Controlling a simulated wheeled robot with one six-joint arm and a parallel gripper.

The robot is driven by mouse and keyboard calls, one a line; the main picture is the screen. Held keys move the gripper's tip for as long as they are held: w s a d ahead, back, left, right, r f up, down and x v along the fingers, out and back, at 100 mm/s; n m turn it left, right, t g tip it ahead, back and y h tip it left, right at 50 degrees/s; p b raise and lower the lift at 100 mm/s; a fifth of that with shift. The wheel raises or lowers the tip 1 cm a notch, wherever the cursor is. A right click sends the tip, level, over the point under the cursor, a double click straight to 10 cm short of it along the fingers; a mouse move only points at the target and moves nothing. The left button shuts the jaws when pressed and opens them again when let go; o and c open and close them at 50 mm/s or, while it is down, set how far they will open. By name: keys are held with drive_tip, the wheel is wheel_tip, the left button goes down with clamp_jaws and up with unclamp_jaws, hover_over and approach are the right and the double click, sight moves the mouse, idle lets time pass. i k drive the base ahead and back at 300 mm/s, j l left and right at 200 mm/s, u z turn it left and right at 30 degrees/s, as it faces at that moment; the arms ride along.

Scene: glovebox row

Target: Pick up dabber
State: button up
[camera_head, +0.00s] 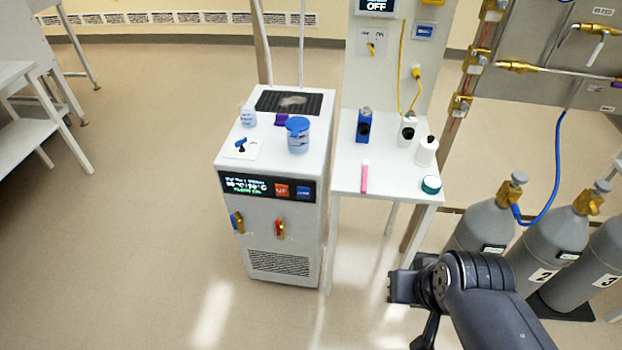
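A slim pink stick with a pale upper end (364,176) lies near the front left of the small white table (348,187). It may be the dabber, but no label is readable. A small dark blue item (240,143) lies on a white card on top of the white cabinet unit and is too small to identify. My gripper (393,287) is at the lower right, in front of the small table and apart from everything on it. Its fingers are dark and seen from an angle that hides whether they are open.
A blue-lidded tub (298,136) stands on the cabinet. Grey gas cylinders (485,226) stand at right. Floor at left is clear.

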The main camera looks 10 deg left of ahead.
sight(365, 162)
drive_tip(key=u, duration=0.2)
drive_tip(key=i+l+u, duration=0.1)
drive_tip(key=i, duration=0.25)
drive_tip(key=i+l+u, duration=0.15)
drive_tip(key=i, duration=0.25)
drive_tip(key=i+l+u, duration=0.1)
drive_tip(key=i, duration=0.25)
drive_tip(key=l, duration=0.1)
